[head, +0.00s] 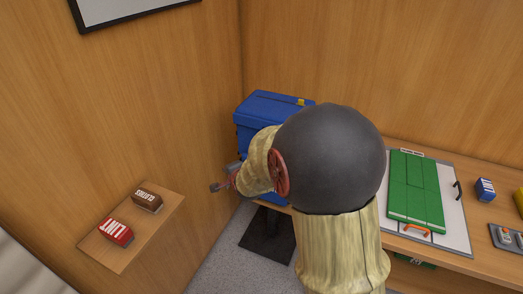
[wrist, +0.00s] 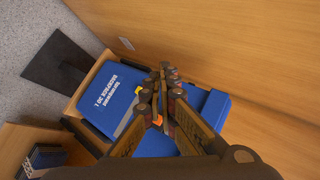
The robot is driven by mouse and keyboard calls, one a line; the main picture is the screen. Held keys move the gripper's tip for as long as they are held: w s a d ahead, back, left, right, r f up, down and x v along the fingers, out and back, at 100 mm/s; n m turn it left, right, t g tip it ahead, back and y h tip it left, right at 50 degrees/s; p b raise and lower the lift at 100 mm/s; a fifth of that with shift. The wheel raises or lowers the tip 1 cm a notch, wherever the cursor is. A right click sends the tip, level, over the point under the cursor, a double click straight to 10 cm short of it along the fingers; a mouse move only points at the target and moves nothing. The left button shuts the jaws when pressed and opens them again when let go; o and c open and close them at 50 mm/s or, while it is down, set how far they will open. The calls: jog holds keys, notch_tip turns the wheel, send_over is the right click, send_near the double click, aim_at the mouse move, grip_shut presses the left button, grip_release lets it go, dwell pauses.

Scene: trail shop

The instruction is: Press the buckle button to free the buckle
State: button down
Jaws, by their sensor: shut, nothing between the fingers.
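A blue backpack-like box (head: 268,103) stands in the corner in the head view, partly hidden behind my arm. In the wrist view an orange piece (wrist: 157,120) shows between my fingers' bases. I cannot tell which piece is the buckle button. My gripper (wrist: 166,70) is shut and empty, in front of the blue box in the wrist view. Contact cannot be told.
A wall shelf (head: 100,252) at left holds a red box (head: 115,233) and a brown box (head: 147,201). The counter (head: 478,258) at right holds a green panel (head: 416,190) on a pale board, and a blue box (head: 485,189). Wood walls close the corner.

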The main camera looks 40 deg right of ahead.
jog(key=d+f+m+t+h, duration=0.1)
jog(key=d+f+m+h, duration=0.1)
jog(key=d+f+m, duration=0.4)
jog(key=shift+w+d+m+p, duration=0.15)
jog(key=shift+d+m+p, duration=0.25)
jog(key=shift+d, duration=0.7)
jog(key=w+d, duration=0.3)
jog(key=d, duration=0.5)
jog(key=shift+w, duration=0.2)
jog(key=shift+d, duration=0.1)
dwell(0.4)
jog(key=shift+w+d, duration=0.15)
jog(key=shift+d, duration=0.2)
jog(key=shift+w+d, duration=0.2)
jog(key=shift+d, duration=0.3)
dwell(0.8)
dwell(0.3)
jog(key=shift+s+a, duration=0.35)
jog(key=shift+a, duration=0.55)
